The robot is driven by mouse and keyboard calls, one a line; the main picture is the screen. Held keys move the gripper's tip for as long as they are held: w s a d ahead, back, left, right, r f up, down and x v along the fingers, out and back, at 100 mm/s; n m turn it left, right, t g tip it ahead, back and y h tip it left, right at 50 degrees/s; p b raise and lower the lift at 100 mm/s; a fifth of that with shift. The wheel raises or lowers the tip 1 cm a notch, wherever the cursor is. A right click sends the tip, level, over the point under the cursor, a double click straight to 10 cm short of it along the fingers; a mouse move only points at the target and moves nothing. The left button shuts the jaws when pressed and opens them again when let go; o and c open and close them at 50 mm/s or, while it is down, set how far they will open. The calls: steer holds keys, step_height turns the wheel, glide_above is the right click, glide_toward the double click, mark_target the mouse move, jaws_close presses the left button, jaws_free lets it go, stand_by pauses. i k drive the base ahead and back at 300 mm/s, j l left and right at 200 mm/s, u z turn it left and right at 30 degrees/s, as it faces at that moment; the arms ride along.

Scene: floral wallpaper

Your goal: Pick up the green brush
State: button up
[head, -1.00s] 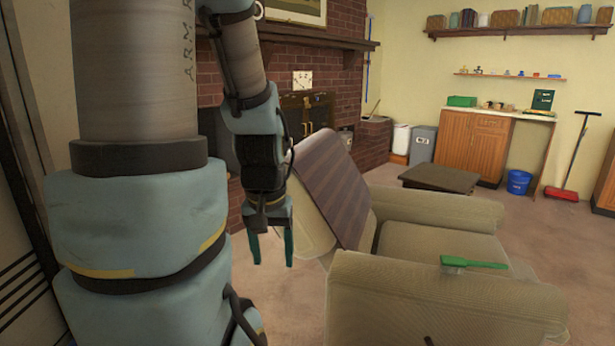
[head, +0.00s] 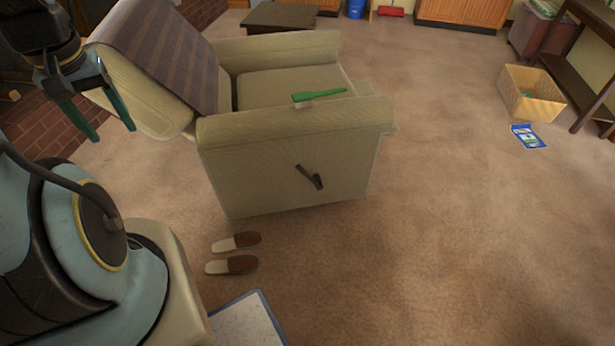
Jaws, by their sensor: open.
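A dark striped cloth (head: 165,50) drapes over the chair back. A brown lever (head: 310,177) sticks out of the chair's side. Slippers (head: 232,264) and a blue-edged mat (head: 245,322) lie in front.

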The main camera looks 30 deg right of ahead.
mark_target(306, 98)
steer(key=z, duration=1.3)
steer(key=i+l+u, duration=0.25)
steer(key=l+u, duration=0.15)
steer(key=i+l+u, duration=0.2)
steer(key=l+u, duration=0.65)
steer(key=l, duration=0.2)
steer(key=i+l+u, duration=0.1)
steer(key=l+u, duration=0.3)
steer(key=l, duration=0.15)
steer(key=k+l+u, duration=0.1)
steer(key=l+u, duration=0.35)
steer(key=k+l+u, duration=0.15)
steer(key=l+u, duration=0.25)
steer(key=l, duration=0.25)
